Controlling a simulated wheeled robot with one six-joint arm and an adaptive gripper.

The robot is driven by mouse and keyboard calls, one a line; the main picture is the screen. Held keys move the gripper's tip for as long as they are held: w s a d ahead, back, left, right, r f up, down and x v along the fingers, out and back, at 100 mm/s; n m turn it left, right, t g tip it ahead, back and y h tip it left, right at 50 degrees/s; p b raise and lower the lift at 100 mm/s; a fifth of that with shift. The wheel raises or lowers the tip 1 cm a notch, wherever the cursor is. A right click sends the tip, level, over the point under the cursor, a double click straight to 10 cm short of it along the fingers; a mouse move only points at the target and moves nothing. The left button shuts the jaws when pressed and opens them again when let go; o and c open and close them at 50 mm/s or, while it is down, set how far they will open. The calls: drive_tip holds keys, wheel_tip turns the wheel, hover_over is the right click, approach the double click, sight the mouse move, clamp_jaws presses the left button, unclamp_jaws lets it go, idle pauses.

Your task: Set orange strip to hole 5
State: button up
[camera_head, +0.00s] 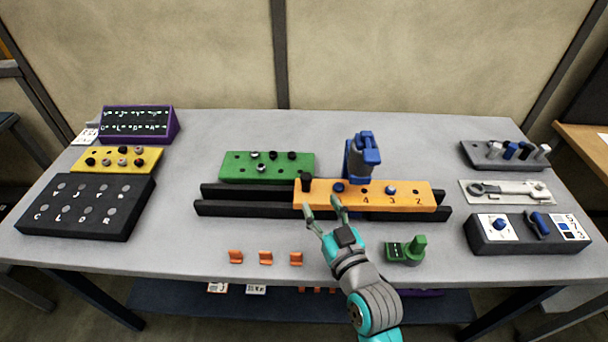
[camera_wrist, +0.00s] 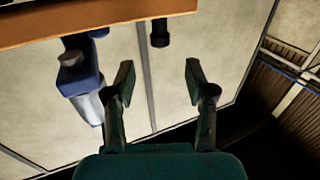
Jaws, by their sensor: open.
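The orange strip (camera_head: 378,204) lies along black rails (camera_head: 245,208). Numbers 4, 3 and 2 are readable on its face; its left part is partly behind my gripper, and no 5 is readable. A blue clamp (camera_head: 362,156) stands upright behind the strip. My gripper (camera_head: 321,204) is open and empty at the strip's front left. In the wrist view, the open fingers (camera_wrist: 158,82) have nothing between them; the strip's edge (camera_wrist: 90,22), blue clamp (camera_wrist: 80,75) and a black knob (camera_wrist: 160,33) show beyond.
A green block (camera_head: 404,251) with a knob lies right of my gripper. Several orange clips (camera_head: 265,257) lie at front left. A green hole plate (camera_head: 267,167) sits behind the rails.

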sight(308, 182)
drive_tip(key=x, duration=1)
clamp_jaws()
